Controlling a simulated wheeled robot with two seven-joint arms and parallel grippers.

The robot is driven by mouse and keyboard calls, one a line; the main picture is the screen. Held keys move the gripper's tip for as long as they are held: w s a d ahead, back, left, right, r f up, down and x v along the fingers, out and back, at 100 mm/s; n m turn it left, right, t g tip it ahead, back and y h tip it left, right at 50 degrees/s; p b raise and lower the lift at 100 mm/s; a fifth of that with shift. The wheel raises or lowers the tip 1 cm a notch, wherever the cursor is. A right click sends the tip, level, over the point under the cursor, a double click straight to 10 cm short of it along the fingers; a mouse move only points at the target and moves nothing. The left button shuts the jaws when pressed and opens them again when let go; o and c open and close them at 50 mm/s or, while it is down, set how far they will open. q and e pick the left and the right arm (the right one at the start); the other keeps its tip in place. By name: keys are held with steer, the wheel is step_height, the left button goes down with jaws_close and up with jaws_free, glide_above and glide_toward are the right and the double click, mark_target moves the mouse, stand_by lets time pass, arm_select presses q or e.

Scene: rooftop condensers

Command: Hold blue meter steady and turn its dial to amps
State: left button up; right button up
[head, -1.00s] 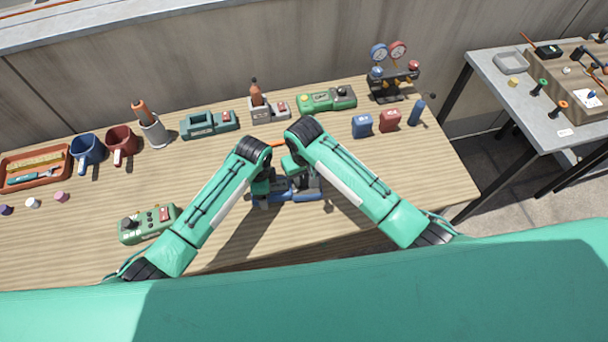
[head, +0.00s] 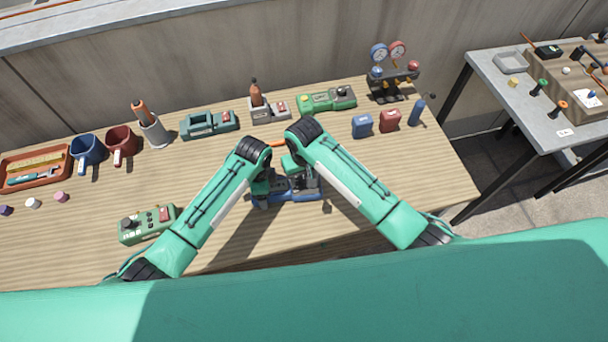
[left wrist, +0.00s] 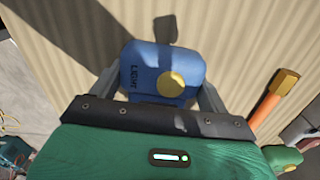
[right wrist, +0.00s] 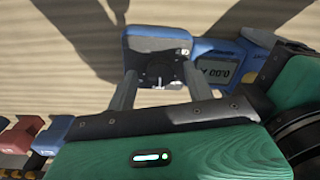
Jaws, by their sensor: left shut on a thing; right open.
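The blue meter (head: 290,196) lies on the wooden bench, partly hidden beneath my grippers. My left gripper (head: 262,186) is shut on its left part. In the left wrist view, the fingers (left wrist: 158,88) flank the blue body (left wrist: 145,58) with a yellow button and the word LIGHT. My right gripper (head: 304,181) is open over the meter's right part. In the right wrist view, its fingers (right wrist: 161,80) stand either side of the dark dial (right wrist: 158,72), partly hidden. The display (right wrist: 213,72) reads upside down, apparently 0.00 A.
A green meter with a dial (head: 147,224) lies at the front left.

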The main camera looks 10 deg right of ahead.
step_height(320, 180, up, 12)
stand_by(0.6)
arm_select(q)
steer(key=o, duration=1.3)
step_height(320, 180, up, 9)
steer(key=p, duration=1)
steer(key=shift+r, duration=0.1)
arm_select(e)
step_height(320, 180, up, 10)
glide_above(304, 179)
